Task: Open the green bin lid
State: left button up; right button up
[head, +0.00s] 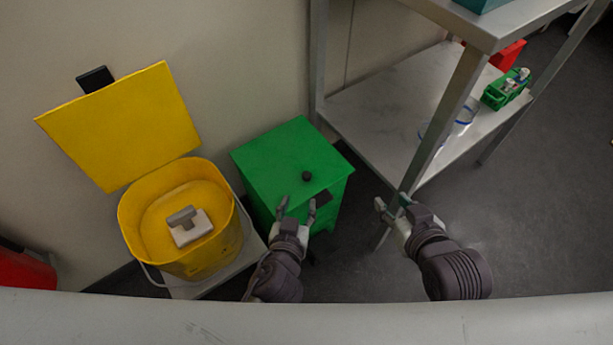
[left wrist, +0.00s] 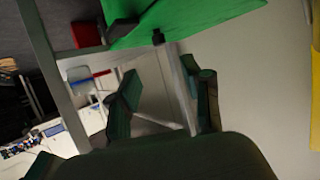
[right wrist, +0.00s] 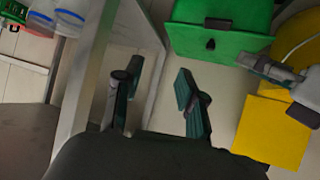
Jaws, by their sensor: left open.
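The green bin (head: 325,213) stands on the floor between the yellow bin and the metal shelf. Its green lid (head: 287,160) is closed, with a small black knob (head: 306,176) on top and a dark tab at the front edge. My left gripper (head: 297,203) is open and empty at the front edge of the lid, below the knob in the head view. In the left wrist view the lid (left wrist: 190,14) and knob (left wrist: 158,37) show beyond the open fingers. My right gripper (head: 391,203) is open and empty beside the shelf leg, right of the bin. The green bin also shows in the right wrist view (right wrist: 215,40).
A yellow bin (head: 128,222) with its yellow lid (head: 120,125) raised stands to the left, holding a grey-white object (head: 189,227). A metal shelf (head: 375,95) with a leg near my right gripper stands at right. Its lower shelf holds a green caddy (head: 506,90). Floor at right is clear.

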pick_arm(q)
jog(key=b, duration=0.1)
send_near(307, 175)
jog(key=x, duration=0.3)
jog(key=b+x, duration=0.1)
jog(key=x, duration=0.4)
jog(key=shift+w+f+b, duration=0.2)
jog(key=shift+w+b, duration=0.1)
jog(key=shift+w, duration=0.2)
pick_arm(e)
jog(key=w+a+r+t+y, duration=0.2)
jog(key=w+r+t, duration=0.2)
jog(key=r+t, duration=0.3)
jog(key=shift+w+a+r, duration=0.2)
jog(key=shift+a+r, duration=0.2)
jog(key=shift+r, duration=1.35)
pick_arm(q)
grip_shut()
